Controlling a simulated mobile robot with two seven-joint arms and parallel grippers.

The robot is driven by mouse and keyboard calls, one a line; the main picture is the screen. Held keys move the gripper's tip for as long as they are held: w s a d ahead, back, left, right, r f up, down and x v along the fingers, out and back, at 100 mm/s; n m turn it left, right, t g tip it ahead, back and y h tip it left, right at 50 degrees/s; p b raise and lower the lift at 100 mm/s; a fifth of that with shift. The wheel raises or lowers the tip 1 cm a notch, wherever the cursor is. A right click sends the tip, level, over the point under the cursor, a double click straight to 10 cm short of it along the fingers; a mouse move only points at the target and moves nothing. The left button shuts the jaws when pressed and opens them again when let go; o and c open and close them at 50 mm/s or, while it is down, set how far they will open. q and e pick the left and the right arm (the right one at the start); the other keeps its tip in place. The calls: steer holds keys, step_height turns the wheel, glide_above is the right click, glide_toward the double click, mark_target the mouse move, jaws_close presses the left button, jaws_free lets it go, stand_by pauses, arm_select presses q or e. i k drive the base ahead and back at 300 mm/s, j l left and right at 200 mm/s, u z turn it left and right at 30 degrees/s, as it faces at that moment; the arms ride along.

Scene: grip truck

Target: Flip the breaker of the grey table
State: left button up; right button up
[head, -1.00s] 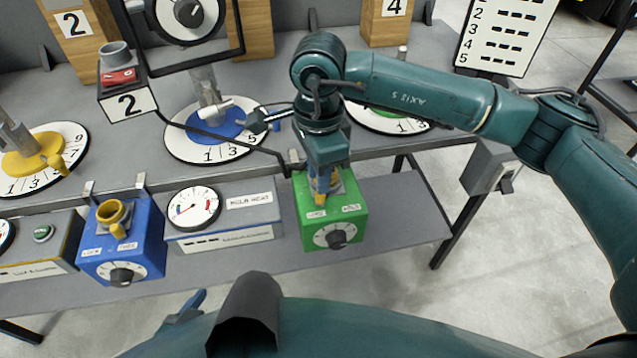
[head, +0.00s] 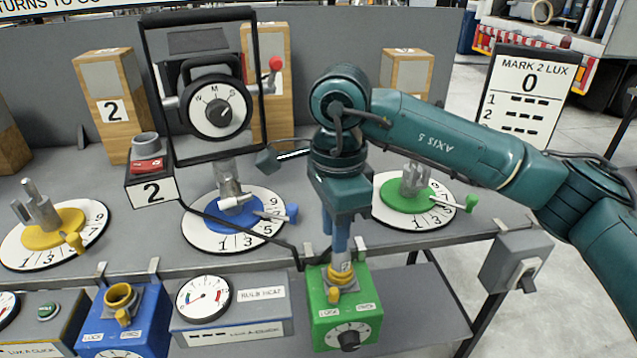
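The breaker appears to be the grey box (head: 516,262) on the right end of the grey table (head: 330,235). It has a dark lever (head: 528,278) on a pale plate at its front; I cannot tell its on or off position. My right gripper (head: 340,258) points down over the green box (head: 345,305), at its yellow ring socket (head: 340,274), well left of the breaker. Its fingertips are hard to make out against the blue part and the socket, so its opening is unclear. My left gripper is not in view.
My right arm spans above the table's right side. Blue dial (head: 232,215), green dial (head: 408,195) and yellow dial (head: 55,232) stand on the tabletop. A black frame (head: 262,90) stands behind. A blue box (head: 125,325) hangs on the front edge. Floor right of the breaker looks clear.

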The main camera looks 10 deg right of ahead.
mark_target(528, 285)
steer(key=k, duration=1)
